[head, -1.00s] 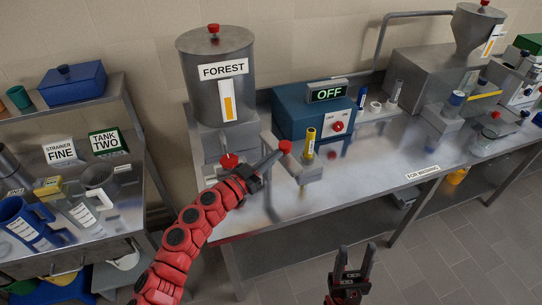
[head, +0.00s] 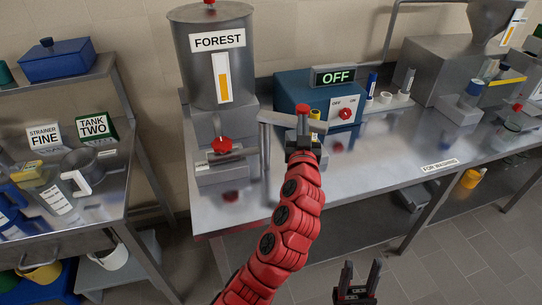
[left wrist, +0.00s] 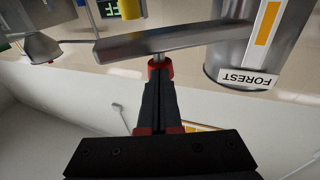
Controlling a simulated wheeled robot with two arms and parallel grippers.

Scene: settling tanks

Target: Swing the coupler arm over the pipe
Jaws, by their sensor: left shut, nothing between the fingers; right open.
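The grey coupler arm (head: 275,118) juts right from an upright post beside the FOREST tank (head: 215,60). It has a red knob (head: 302,109). My left gripper (head: 303,138) is shut and empty, its tips right at the knob; whether they touch is unclear. In the left wrist view, which looks upside down, the arm (left wrist: 195,38) crosses beyond the fingers (left wrist: 158,95), with the red knob (left wrist: 160,68) at their tips. A yellow cylinder (head: 314,113) is partly hidden behind the arm. I cannot tell which part is the pipe. My right gripper (head: 360,277) is open and empty, low in front.
A blue box with an OFF display (head: 336,75) and red switch stands behind the arm. A red-knobbed fitting (head: 221,146) is below the tank. A side table (head: 95,205) with jugs stands left.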

